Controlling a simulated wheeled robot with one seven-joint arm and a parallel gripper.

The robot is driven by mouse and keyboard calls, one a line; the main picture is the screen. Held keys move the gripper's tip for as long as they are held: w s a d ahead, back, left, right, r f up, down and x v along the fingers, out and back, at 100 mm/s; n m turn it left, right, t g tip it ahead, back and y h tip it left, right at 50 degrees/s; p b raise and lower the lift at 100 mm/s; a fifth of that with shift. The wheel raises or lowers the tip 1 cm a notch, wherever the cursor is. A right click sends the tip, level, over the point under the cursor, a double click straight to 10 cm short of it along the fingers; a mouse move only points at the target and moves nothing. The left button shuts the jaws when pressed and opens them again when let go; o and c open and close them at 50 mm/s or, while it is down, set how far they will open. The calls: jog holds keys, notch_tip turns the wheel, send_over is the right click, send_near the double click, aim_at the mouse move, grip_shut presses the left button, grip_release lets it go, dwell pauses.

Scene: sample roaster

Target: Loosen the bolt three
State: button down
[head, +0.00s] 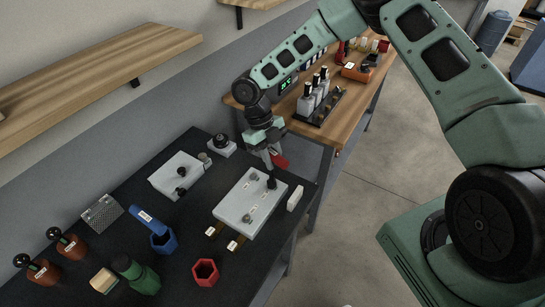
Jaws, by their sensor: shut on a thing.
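A light grey plate (233,211) lies on the dark bench. Grey bolts stand on it, one near the front (247,218) and one nearer the middle (254,178), with small white labels beside them. A small dark upright piece (271,183) stands at the plate's far right corner. My gripper (270,167) points down over that corner, shut, with its fingertips at the top of the dark piece. The numbers on the labels are too small to read, so I cannot tell which bolt is three.
Left of the plate is another light plate with dark knobs (165,178). A white block (295,198) lies at the right edge. A wooden table (350,107) stands behind.

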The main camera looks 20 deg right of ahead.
aim_at(274, 153)
jog(key=shift+n+h, duration=0.3)
jog(key=shift+n, duration=0.7)
jog(key=shift+r+m, duration=0.1)
jog(key=shift+m, duration=0.7)
jog(key=shift+r+p, duration=1.25)
jog(key=shift+r, duration=0.35)
notch_tip(274, 153, up, 5)
jog(key=p, duration=0.3)
jog(key=shift+p, duration=0.35)
